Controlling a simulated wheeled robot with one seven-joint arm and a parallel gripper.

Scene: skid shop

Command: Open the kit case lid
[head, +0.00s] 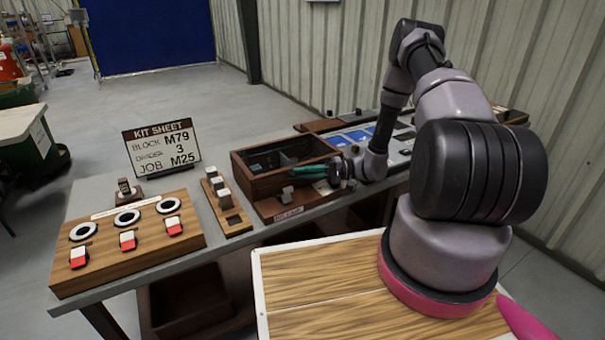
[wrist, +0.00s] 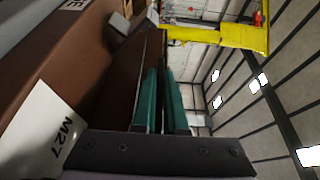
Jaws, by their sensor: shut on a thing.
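The kit case (head: 258,185) is a dark brown wooden box on the bench, with a dark, divided inside showing from above. My gripper (head: 309,170), with green fingers, reaches across its front right rim from the right. In the wrist view, the green fingers (wrist: 163,100) are closed about the thin dark edge of a brown board (wrist: 122,85) of the case. I cannot tell whether that edge is lid or wall. A white M27 label (wrist: 52,132) lies on a brown surface at left. A small grey block (head: 288,190) stands before the case, above a release label (head: 289,213).
A kit sheet sign (head: 161,148) stands at the back left. A wooden board with rings and red-white blocks (head: 128,240) and a narrow block rack (head: 228,207) lie left of the case. Blue trays (head: 352,139) lie behind my wrist. Open floor lies beyond the bench.

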